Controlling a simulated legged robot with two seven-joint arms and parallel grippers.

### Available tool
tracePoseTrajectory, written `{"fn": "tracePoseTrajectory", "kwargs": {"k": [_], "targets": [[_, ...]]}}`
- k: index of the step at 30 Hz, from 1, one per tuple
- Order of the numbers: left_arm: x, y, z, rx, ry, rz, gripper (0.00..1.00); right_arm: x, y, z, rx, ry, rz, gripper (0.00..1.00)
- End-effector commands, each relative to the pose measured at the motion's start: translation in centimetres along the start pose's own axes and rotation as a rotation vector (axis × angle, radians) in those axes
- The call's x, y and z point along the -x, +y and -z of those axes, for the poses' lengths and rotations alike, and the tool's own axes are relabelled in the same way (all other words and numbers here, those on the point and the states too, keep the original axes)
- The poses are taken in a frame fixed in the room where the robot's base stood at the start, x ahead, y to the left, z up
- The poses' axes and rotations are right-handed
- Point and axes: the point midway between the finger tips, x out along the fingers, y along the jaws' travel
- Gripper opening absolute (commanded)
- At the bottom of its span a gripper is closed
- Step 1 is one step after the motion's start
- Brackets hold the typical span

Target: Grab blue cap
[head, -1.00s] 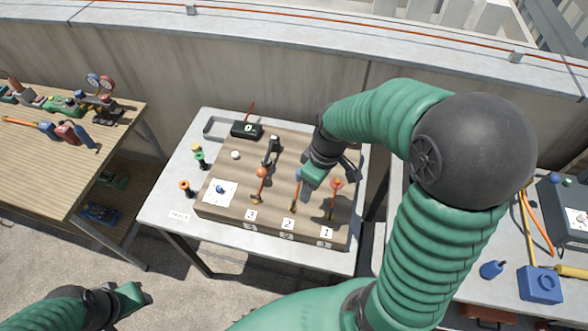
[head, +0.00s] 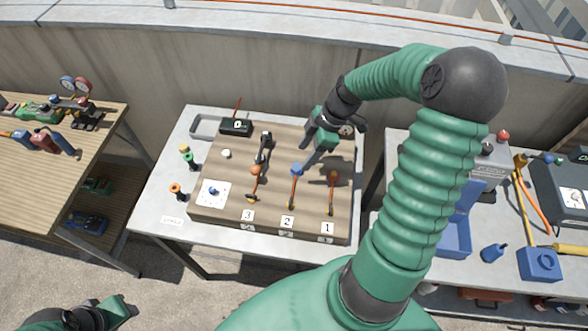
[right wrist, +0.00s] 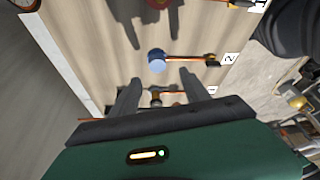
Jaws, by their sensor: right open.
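A round blue cap (head: 297,169) sits on the end of the orange lever at label 2 on the wooden board (head: 235,228). It also shows in the right wrist view as a blue ball (right wrist: 156,60), just beyond and between the fingertips. My right gripper (head: 318,155) is open and empty, above the board behind and right of the cap, its fingers pointing down. In the wrist view the fingers (right wrist: 160,80) stand apart with nothing between them. My left gripper (head: 122,310) is at the bottom left, away from the board; its jaws are unclear.
A white plate with a blue knob (head: 213,190) lies left. A black box (head: 236,127) is at the back. Other tables flank this one.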

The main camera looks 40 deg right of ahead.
Motion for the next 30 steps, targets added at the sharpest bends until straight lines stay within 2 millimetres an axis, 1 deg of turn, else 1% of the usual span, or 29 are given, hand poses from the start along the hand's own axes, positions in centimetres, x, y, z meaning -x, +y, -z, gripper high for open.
{"fn": "tracePoseTrajectory", "kwargs": {"k": [1,5,9,12,15,20,30], "targets": [[-0.1,0.0,0.0,0.0,0.0,0.0,0.36,-0.8,0.0,-0.1,-0.002,0.002,0.003,0.54],[-0.1,0.0,0.0,0.0,0.0,0.0,0.36,-2.0,0.0,-0.1,-0.003,0.003,0.003,0.54],[-0.1,0.0,0.0,-0.001,0.001,0.0,0.36,-4.5,-0.3,0.2,-0.001,0.002,0.004,0.54],[-0.2,0.0,0.0,-0.001,0.0,0.0,0.36,-6.0,-0.2,0.2,-0.002,0.0,0.002,0.54],[-0.2,0.0,0.0,-0.001,0.0,0.0,0.36,-6.5,-0.2,0.4,-0.002,-0.002,-0.001,0.54],[-0.2,0.0,0.0,-0.001,0.0,0.0,0.36,-6.5,-0.2,0.3,-0.002,-0.003,-0.003,0.54],[-0.2,0.0,0.0,-0.001,0.0,0.0,0.36,-6.5,-0.1,0.1,-0.003,-0.001,0.0,0.1]]}}
